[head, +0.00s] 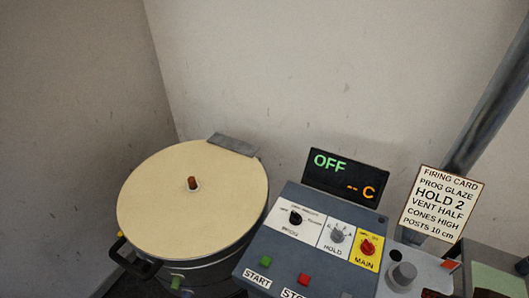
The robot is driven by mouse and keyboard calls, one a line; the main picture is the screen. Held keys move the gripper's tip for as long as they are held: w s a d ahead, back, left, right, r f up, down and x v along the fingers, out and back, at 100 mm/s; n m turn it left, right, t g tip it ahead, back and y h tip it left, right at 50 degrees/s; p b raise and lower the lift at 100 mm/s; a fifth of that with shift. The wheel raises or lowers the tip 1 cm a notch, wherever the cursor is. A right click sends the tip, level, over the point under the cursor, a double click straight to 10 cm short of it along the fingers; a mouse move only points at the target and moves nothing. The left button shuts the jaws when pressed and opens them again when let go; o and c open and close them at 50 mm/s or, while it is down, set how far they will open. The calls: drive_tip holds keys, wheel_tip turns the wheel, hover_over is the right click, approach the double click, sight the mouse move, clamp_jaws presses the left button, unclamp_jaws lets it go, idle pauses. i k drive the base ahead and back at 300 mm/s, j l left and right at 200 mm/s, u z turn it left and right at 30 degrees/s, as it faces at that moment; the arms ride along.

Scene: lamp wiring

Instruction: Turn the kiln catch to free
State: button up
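The round kiln stands at left centre with its cream lid (165,215) down. A brown plug (192,183) sits in the middle of the lid. A black handle (140,265) sticks out at the lid's front left. A small green part (176,283) shows on the kiln's front just below the rim; it may belong to the catch, but it is too small and cut off to tell. The catch's position cannot be read. My gripper is not in view.
Right of the kiln is a grey control panel (262,240) with knobs, a green START button (266,261) and a red button (303,280). A display (345,177) reads OFF. A firing card (441,203) and grey pipe (490,105) stand further right. Walls close off the back and left.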

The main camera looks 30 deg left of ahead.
sight(147, 267)
drive_tip(key=l+u, duration=0.1)
drive_tip(key=u, duration=0.7)
drive_tip(key=l+u, duration=0.15)
drive_tip(key=u, duration=0.25)
drive_tip(key=k+u, duration=0.1)
drive_tip(key=u, duration=0.3)
drive_tip(key=l+u, duration=0.1)
drive_tip(key=u, duration=0.3)
